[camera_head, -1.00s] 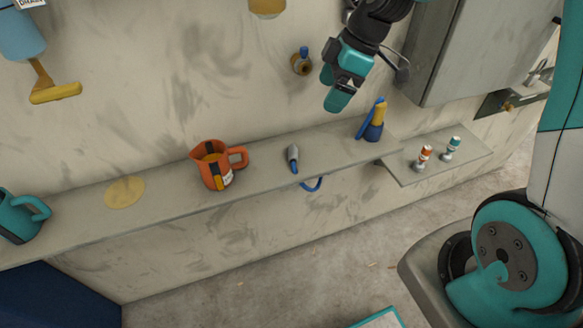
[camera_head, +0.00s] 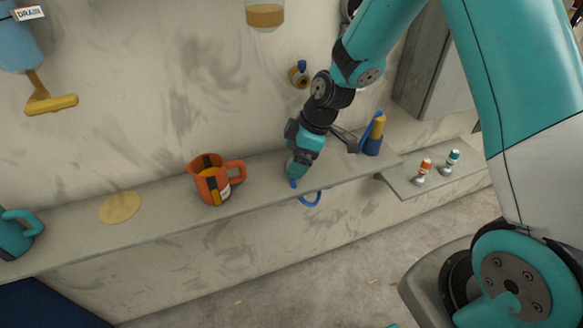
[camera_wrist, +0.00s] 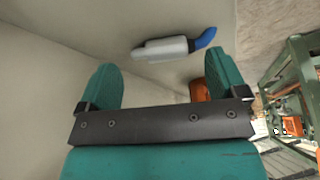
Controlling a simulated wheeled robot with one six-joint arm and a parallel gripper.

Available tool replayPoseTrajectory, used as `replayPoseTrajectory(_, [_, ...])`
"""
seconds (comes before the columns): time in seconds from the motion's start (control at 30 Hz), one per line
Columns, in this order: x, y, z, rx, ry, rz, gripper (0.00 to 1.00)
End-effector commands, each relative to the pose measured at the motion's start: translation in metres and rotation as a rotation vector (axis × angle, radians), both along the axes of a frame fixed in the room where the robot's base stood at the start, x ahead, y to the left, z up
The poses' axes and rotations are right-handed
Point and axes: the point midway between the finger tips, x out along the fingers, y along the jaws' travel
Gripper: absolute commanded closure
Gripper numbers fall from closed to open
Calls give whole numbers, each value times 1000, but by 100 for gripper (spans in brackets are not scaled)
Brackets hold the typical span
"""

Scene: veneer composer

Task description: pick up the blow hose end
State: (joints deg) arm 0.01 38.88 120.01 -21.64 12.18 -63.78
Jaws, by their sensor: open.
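The blow hose end is a grey cylinder with a blue hose tail. In the wrist view the blow hose end (camera_wrist: 165,48) lies on the shelf just beyond my open fingertips, level with the gap between them and reaching toward the right finger. In the head view my gripper (camera_head: 297,172) hides the grey part, and only a bit of blue shows below the fingers. The blue hose (camera_head: 311,199) loops over the shelf's front edge. My gripper also shows in the wrist view (camera_wrist: 162,75), its two teal fingers apart and nothing between them.
An orange jug (camera_head: 211,185) stands on the shelf (camera_head: 160,216) left of my gripper. A blue and yellow bottle (camera_head: 374,138) stands to the right. Small capped bottles (camera_head: 424,172) sit on a lower side shelf. A wall fitting (camera_head: 299,75) is above.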

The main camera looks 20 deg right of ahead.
Motion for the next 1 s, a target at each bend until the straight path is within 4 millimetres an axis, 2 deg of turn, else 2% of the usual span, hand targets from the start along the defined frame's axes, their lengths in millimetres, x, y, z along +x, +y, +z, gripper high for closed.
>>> replayPoseTrajectory(0.03, [0, 2, -8, 0, 3, 1, 9])
replayPoseTrajectory(0.13, [2, 5, -16, 0, 0, 0, 9])
replayPoseTrajectory(0.37, [2, 6, -17, 0, -1, -1, 9])
replayPoseTrajectory(0.47, [2, 6, -17, 0, -1, -1, 27])
replayPoseTrajectory(0.6, [2, 6, -17, 0, -1, -1, 60])
replayPoseTrajectory(0.63, [2, 6, -17, 0, -1, -1, 62])
replayPoseTrajectory(1.0, [1, 6, -13, -1, -2, -1, 62])
